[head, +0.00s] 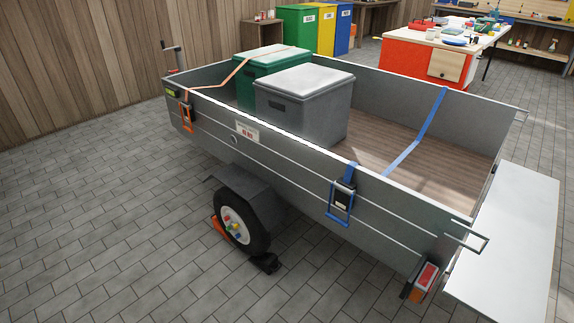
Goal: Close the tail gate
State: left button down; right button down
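The tail gate (508,245) is a flat pale panel at the right end of the grey trailer (300,158). It is folded down and lies roughly level, sticking out past the trailer bed (430,150). A metal latch handle (472,234) stands out at the near rear corner, and another (522,114) shows at the far rear corner. Neither of my grippers shows in the head view.
A green box (272,72) and a grey box (303,92) stand in the trailer. A blue strap (418,135) crosses the bed, and an orange strap (238,72) runs over the green box. An orange workbench (425,62) stands behind. Tiled floor is clear at left.

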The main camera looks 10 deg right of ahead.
aim_at(509, 282)
jog(key=z, duration=1)
